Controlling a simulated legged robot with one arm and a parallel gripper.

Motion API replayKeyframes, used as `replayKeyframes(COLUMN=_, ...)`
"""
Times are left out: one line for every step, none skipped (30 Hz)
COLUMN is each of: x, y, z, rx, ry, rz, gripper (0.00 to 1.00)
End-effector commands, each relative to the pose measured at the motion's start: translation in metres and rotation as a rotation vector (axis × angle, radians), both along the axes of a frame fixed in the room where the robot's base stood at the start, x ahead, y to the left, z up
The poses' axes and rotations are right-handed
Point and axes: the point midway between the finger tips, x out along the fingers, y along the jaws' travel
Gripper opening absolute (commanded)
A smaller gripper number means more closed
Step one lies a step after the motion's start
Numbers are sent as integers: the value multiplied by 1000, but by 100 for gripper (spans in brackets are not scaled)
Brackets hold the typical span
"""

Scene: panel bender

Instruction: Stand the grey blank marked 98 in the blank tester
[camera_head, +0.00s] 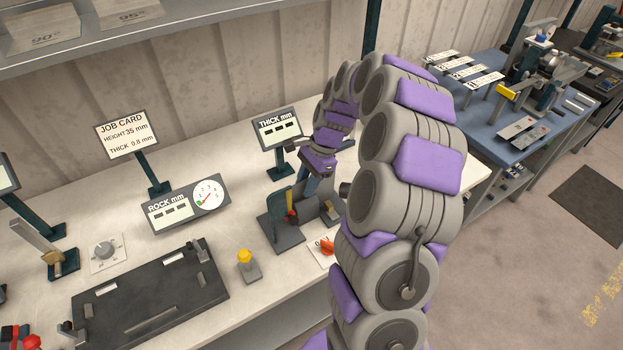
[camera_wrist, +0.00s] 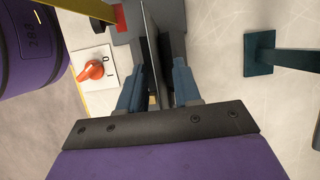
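The blank tester (camera_head: 290,222) stands near the table's right end, with dark jaws and a red part on it. My gripper (camera_head: 316,178) is above it, pointing down. In the wrist view a thin dark grey plate (camera_wrist: 151,42) shows almost edge-on between the two blue fingers of my gripper (camera_wrist: 159,75). A gap appears between the plate and the right finger, so the fingers look open around it. The tester's body shows behind the plate. No number is readable on the plate, and its foot is hidden.
A red rotary switch (camera_head: 327,246) sits beside the tester, also in the wrist view (camera_wrist: 92,70). The THICK display (camera_head: 277,130) stands behind it and shows dashes. A yellow button (camera_head: 246,260) and a black fixture plate (camera_head: 150,300) are to the left. A blue table (camera_head: 520,110) holds labelled strips.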

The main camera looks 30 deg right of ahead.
Motion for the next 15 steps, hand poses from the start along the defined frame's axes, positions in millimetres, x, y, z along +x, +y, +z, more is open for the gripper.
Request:
replayKeyframes(x=0, y=-2, z=0, rx=2, ry=0, rz=-1, gripper=32)
replayKeyframes(x=0, y=-4, z=-1, rx=3, ry=-1, rz=0, gripper=29)
replayKeyframes(x=0, y=-5, z=-1, rx=5, ry=0, rz=0, gripper=25)
replayKeyframes(x=0, y=-6, z=-1, rx=5, ry=0, rz=0, gripper=22)
replayKeyframes(x=0, y=-6, z=-1, rx=6, ry=0, rz=0, gripper=20)
replayKeyframes(x=0, y=-7, z=-1, rx=7, ry=0, rz=0, gripper=16)
replayKeyframes(x=0, y=-8, z=-1, rx=8, ry=1, rz=-1, gripper=13)
replayKeyframes(x=0, y=-9, z=-1, rx=8, ry=1, rz=-1, gripper=10)
replayKeyframes(x=0, y=-9, z=-1, rx=8, ry=1, rz=-1, gripper=6)
replayKeyframes(x=0, y=-9, z=-1, rx=8, ry=1, rz=-1, gripper=3)
replayKeyframes(x=0, y=-8, z=-1, rx=7, ry=1, rz=-1, gripper=0)
replayKeyframes(x=0, y=-7, z=-1, rx=6, ry=1, rz=-1, gripper=0)
replayKeyframes(x=0, y=-6, z=-1, rx=5, ry=1, rz=-1, gripper=0)
replayKeyframes(x=0, y=-6, z=-1, rx=5, ry=1, rz=-1, gripper=0)
replayKeyframes(x=0, y=-5, z=-1, rx=4, ry=1, rz=-1, gripper=0)
